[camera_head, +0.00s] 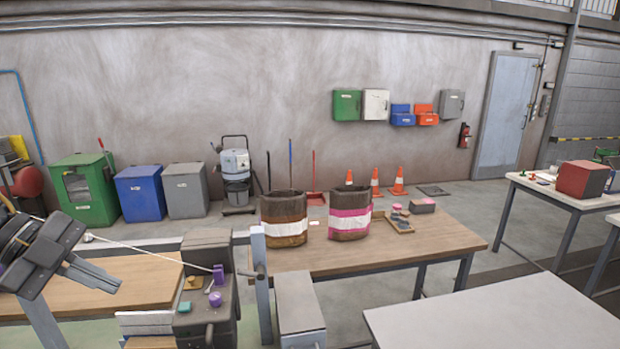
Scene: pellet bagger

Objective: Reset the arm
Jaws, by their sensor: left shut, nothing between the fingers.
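My left gripper (92,277) is at the lower left of the head view, raised above the left wooden table (120,290). Its dark fingers are shut with nothing between them, and it touches nothing that I can see. My right gripper is not in view.
A dark machine (208,290) with small coloured parts stands right of my left gripper. Two bags, one brown (284,218) and one with a pink band (350,213), stand on the wooden table (440,240). A pale table (500,315) at the lower right is bare.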

